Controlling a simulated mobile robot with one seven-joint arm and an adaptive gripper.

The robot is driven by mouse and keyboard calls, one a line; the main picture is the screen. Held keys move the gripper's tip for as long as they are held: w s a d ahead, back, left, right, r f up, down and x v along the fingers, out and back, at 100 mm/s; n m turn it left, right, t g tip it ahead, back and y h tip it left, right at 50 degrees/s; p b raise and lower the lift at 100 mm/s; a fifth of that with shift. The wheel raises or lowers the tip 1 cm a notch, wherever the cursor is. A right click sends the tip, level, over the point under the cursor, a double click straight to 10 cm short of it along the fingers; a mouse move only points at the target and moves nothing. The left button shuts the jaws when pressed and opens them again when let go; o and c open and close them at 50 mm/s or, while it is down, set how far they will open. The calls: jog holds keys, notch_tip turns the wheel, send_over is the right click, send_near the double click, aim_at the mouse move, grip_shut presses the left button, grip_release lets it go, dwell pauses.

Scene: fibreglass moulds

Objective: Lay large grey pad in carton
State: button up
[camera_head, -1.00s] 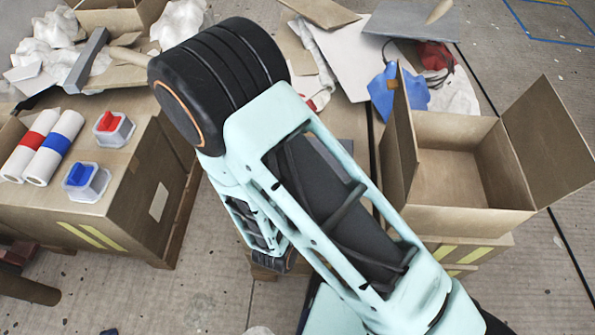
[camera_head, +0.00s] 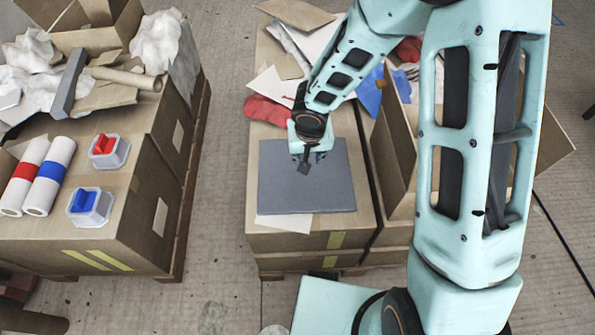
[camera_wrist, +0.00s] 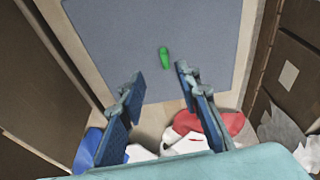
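The large grey pad (camera_head: 300,195) lies flat on a cardboard box in the middle of the head view. In the wrist view the pad (camera_wrist: 120,35) fills the top, with a small green piece (camera_wrist: 164,57) on it. My gripper (camera_head: 307,163) is above the pad's upper part. In the wrist view my gripper (camera_wrist: 160,74) has its two fingers apart with nothing between them, and the green piece shows just beyond the tips. I cannot tell whether the tips touch the pad. The open carton (camera_head: 390,150) is to the right, largely hidden behind my arm.
A red cloth (camera_head: 268,110), a blue cloth (camera_head: 370,90) and paper scraps lie behind the pad. A floor gap separates both stacks.

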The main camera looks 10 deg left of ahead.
jog(key=shift+m, duration=0.3)
jog(key=b+x, duration=0.1)
jog(key=x, duration=0.2)
jog(key=b+x, duration=0.1)
jog(key=x, duration=0.3)
jog(key=a+b+x, duration=0.1)
jog(key=x, duration=0.2)
jog(key=shift+w, duration=0.45)
jog(key=shift+c, duration=0.4)
grip_shut()
